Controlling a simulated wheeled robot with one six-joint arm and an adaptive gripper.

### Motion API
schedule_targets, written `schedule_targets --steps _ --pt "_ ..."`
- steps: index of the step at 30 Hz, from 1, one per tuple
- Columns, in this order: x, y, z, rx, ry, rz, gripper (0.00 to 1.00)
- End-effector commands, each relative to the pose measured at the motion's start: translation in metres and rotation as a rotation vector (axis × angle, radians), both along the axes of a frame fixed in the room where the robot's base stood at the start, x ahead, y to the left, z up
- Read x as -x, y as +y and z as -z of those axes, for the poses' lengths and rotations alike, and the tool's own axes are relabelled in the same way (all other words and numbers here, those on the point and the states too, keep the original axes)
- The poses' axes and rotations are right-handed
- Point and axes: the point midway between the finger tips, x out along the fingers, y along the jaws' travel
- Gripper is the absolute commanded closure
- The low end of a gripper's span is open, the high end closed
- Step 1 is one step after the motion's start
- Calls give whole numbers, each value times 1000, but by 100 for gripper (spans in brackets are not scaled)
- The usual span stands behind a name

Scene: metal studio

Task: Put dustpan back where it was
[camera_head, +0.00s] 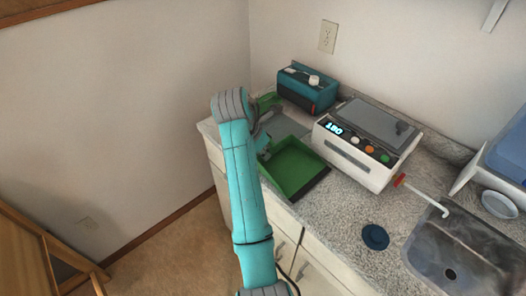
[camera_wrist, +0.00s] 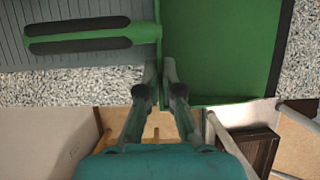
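The green dustpan (camera_head: 297,168) is at the left end of the speckled counter, its dark-edged pan beside the white machine. In the wrist view its pan (camera_wrist: 222,50) fills the upper right, and its green handle with dark grips (camera_wrist: 80,38) extends left over a grey ribbed mat. My gripper (camera_wrist: 160,66) is at the pan's handle-side wall, one finger on each side. The fingers are close together with the thin green wall between them, and look shut on it. In the head view my arm hides the fingertips and part of the dustpan.
The grey mat (camera_head: 281,127) lies behind the pan. A teal device (camera_head: 307,90) stands at the back, and a white machine with a lit display (camera_head: 365,145) stands right of the pan. A dark blue disc (camera_head: 375,237) and metal sink (camera_head: 465,258) are further right.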

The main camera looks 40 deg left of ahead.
Motion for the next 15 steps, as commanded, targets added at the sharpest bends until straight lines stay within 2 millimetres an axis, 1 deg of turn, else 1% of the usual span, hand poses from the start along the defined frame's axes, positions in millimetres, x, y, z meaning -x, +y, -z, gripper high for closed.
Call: schedule_targets --steps 9,11,12,13,15 --pt "0 0 6 1 0 0 100" --pt "0 0 6 1 0 0 86" --pt "0 0 6 1 0 0 76" --pt "0 0 6 1 0 0 69" --pt "0 0 6 1 0 0 69"
